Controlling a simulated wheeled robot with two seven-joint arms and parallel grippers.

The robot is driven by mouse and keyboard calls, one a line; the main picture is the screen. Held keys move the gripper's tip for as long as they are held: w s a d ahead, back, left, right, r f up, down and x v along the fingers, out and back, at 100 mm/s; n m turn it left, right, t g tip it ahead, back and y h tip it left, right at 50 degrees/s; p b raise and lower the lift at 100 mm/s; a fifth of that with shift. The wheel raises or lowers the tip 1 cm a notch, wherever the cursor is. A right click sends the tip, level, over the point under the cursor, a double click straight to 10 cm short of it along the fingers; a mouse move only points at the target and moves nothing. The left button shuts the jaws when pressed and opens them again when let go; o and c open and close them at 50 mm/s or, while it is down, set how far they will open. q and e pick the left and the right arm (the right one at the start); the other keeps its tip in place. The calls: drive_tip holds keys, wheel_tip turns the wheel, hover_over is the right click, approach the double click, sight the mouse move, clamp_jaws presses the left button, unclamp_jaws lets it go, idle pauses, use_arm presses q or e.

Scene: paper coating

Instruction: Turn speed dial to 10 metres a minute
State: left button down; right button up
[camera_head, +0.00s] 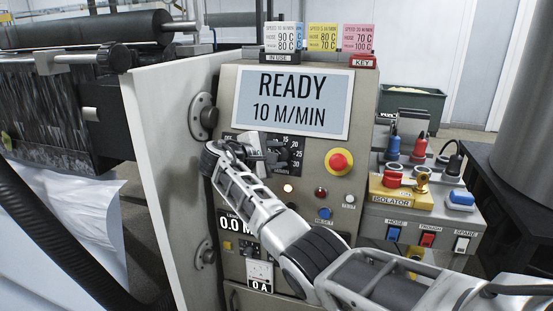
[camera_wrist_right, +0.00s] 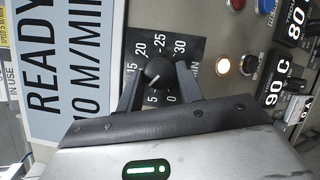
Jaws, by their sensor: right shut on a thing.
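The speed dial is a round black knob (camera_wrist_right: 158,73) on a black scale plate (camera_head: 284,146) below the display. My right gripper (camera_head: 264,152) reaches it from the front, and its fingers are shut on the knob from both sides in the right wrist view (camera_wrist_right: 158,82). The knob's pale mark points to the lower left there, between 5 and 15; a finger hides that stretch of the scale. The display (camera_head: 292,102) reads READY and 10 M/MIN. My left gripper is not in view.
A red emergency button (camera_head: 339,162) on a yellow base sits right of the dial. A lit white lamp (camera_head: 288,188) and a blue RESET button (camera_head: 324,213) lie below. An isolator box (camera_head: 410,195) stands to the right. A roller machine (camera_head: 80,35) is at left.

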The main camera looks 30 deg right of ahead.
drive_tip(key=shift+m+g+y, duration=0.3)
drive_tip(key=shift+m+y, duration=0.1)
drive_tip(key=shift+m, duration=0.7)
drive_tip(key=o, duration=1)
drive_tip(key=shift+a+r, duration=0.1)
drive_tip(key=shift+a, duration=0.05)
drive_tip(key=b+v, duration=0.1)
drive_tip(key=v, duration=1.4)
drive_tip(key=shift+s+a+r, duration=0.1)
drive_tip(key=shift+a+r, duration=0.15)
drive_tip(key=shift+r, duration=0.05)
drive_tip(key=shift+f, duration=0.1)
